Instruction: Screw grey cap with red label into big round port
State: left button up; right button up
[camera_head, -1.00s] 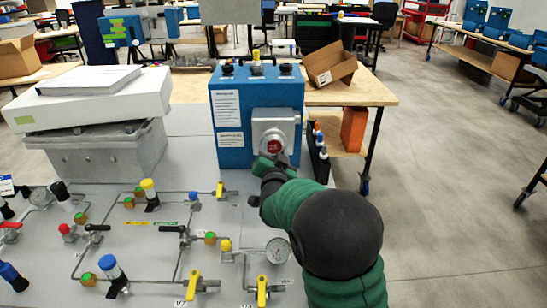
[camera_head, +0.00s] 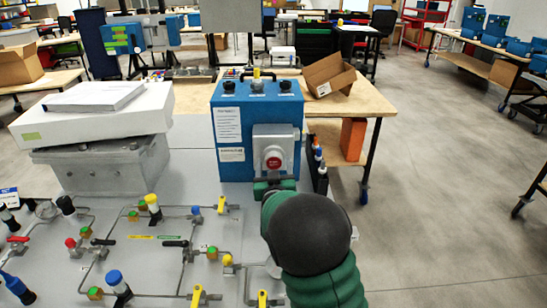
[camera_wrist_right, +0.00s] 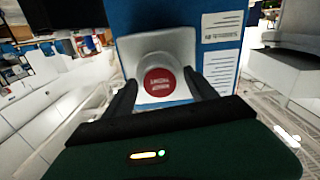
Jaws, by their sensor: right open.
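The grey cap with the red label (camera_head: 273,162) sits at the big round port on the grey front plate (camera_head: 287,138) of the blue analyser box (camera_head: 229,107). The cap also shows in the right wrist view (camera_wrist_right: 160,82), facing the camera. My right gripper (camera_head: 273,186) is just below and in front of the cap. In the right wrist view its two dark fingers (camera_wrist_right: 163,95) stand apart, one on each side of the cap in the picture, with nothing between them that I can see gripped. The port's opening is hidden behind the cap. My left gripper is not in view.
A panel of pipes, valves and gauges (camera_head: 145,237) fills the bench in front and to the left. A white box (camera_head: 95,118) on a grey case stands left of the analyser. A row of coloured-top bottles (camera_head: 318,160) stands close on its right.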

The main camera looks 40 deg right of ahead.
jog(key=n+p, duration=0.2)
jog(key=n, duration=0.3)
jog(key=n+p, duration=0.3)
jog(key=n, duration=0.1)
jog(key=n+p, duration=0.3)
jog(key=n, duration=0.2)
jog(key=shift+r+n, duration=0.3)
jog(key=shift+r, duration=0.05)
jog(key=shift+f+n+p, duration=0.15)
jog(key=shift+n+p, duration=0.35)
jog(key=shift+n, duration=0.2)
jog(key=shift+f+n, duration=0.1)
jog(key=shift+n, duration=0.3)
jog(key=shift+f, duration=0.1)
